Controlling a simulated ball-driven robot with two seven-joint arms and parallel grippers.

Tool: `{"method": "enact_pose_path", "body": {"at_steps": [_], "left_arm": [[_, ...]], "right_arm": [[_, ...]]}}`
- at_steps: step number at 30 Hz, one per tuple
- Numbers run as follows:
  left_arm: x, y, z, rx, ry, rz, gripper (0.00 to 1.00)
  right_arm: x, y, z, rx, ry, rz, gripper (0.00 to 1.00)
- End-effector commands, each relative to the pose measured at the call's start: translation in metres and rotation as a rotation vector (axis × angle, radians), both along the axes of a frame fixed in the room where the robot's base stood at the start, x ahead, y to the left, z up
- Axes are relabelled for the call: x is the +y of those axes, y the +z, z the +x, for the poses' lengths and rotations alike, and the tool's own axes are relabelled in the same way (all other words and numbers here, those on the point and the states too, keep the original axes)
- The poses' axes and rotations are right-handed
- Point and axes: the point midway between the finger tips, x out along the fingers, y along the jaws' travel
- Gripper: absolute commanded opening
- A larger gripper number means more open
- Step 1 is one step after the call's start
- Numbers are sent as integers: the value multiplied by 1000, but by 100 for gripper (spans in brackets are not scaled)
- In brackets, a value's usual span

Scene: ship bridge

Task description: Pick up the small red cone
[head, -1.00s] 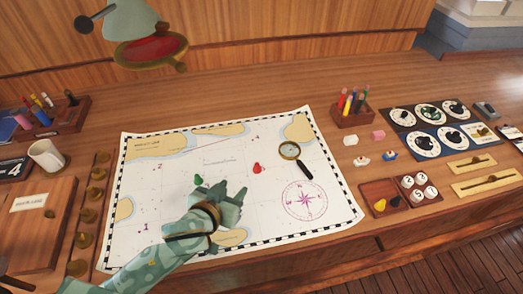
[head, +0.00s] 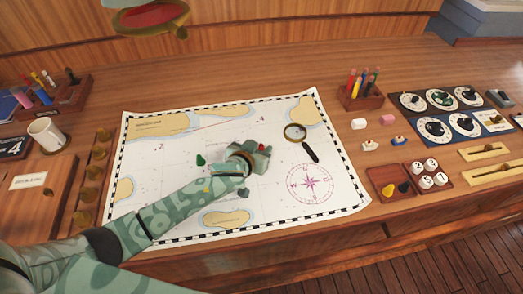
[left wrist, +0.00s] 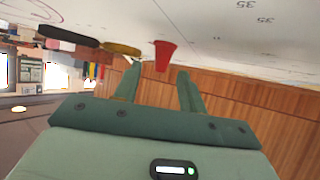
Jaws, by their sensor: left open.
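The small red cone (head: 262,148) stands on the map (head: 160,165), mostly hidden behind my left gripper (head: 257,157) in the head view. In the left wrist view the red cone (left wrist: 165,55) shows whole, just ahead of the fingertips and roughly between the two fingers. My left gripper (left wrist: 160,68) is open, with its fingers apart and nothing held. I cannot tell whether a finger touches the cone. My right gripper is in neither view.
A green piece (head: 200,159) stands on the map to the left of my gripper. A magnifying glass (head: 296,133) lies just right of the cone. A pencil holder (head: 361,97) and a small wooden tray (head: 383,178) are farther right.

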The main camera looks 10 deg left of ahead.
Motion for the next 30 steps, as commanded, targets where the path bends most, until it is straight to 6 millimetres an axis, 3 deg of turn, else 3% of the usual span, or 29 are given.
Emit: {"method": "enact_pose_path", "body": {"at_steps": [8,12,13,25,30], "left_arm": [[-1,-3,5,0,0,0,41],[-1,-2,4,0,0,0,5],[-1,-2,4,0,0,0,0],[-1,-1,4,1,0,0,0],[-1,14,4,-1,0,-2,0]], "right_arm": [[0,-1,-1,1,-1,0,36],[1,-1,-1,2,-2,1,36],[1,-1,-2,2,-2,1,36],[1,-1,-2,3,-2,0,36],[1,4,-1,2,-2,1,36]]}}
